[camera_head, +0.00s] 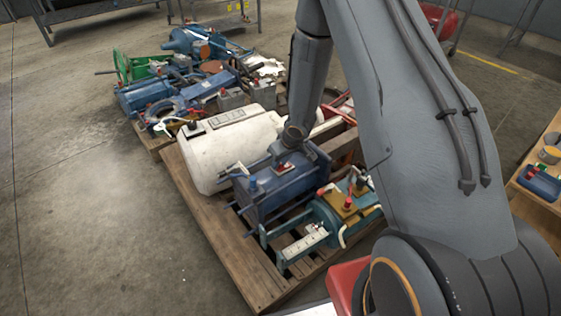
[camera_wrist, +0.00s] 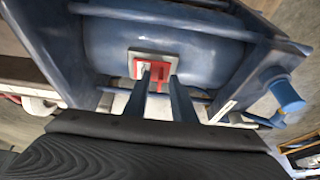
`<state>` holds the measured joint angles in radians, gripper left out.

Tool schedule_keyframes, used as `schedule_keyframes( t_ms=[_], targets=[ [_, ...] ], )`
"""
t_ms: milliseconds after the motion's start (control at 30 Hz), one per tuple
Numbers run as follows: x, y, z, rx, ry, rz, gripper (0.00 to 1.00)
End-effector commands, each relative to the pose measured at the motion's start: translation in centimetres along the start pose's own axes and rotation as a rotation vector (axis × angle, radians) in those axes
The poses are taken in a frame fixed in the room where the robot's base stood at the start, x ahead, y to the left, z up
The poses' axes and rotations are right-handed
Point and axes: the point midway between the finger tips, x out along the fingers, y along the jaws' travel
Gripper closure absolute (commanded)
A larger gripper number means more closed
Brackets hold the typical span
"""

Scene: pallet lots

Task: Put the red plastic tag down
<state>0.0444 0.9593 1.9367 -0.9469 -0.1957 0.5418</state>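A red plastic tag (camera_wrist: 159,72) shows at my fingertips in the wrist view, against a small light metal plate (camera_wrist: 133,54) on the side of a blue machine (camera_wrist: 105,45). My gripper (camera_wrist: 160,78) has its two dark fingers apart, one on each side of the tag's middle. Some red shows left of the left fingertip. I cannot tell whether the fingers press on the tag or whether it rests on the plate. In the head view the blue machine (camera_head: 271,188) stands on a wooden pallet (camera_head: 225,235), with my gripper just over its top; the fingers are hard to see there.
A white tank (camera_head: 222,153) lies behind the blue machine, and a teal machine (camera_head: 328,222) with red-handled parts stands in front. A second pallet behind holds blue and green machinery. A wooden bench (camera_head: 545,195) is at the right. The concrete floor at left is clear.

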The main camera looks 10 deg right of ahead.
Motion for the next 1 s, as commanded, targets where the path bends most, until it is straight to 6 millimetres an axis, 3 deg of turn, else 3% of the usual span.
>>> schedule_keyframes(
  t_ms=[367, 800, 1000],
  targets=[
    [-0.9, 0.0, -0.2, -0.001, 0.001, 0.001, 0.77],
    [-9.5, 0.0, -0.2, 0.0, 0.001, 0.001, 0.77],
    [-11.8, 0.0, -0.2, 0.0, 0.0, 0.0, 0.77]
  ],
)
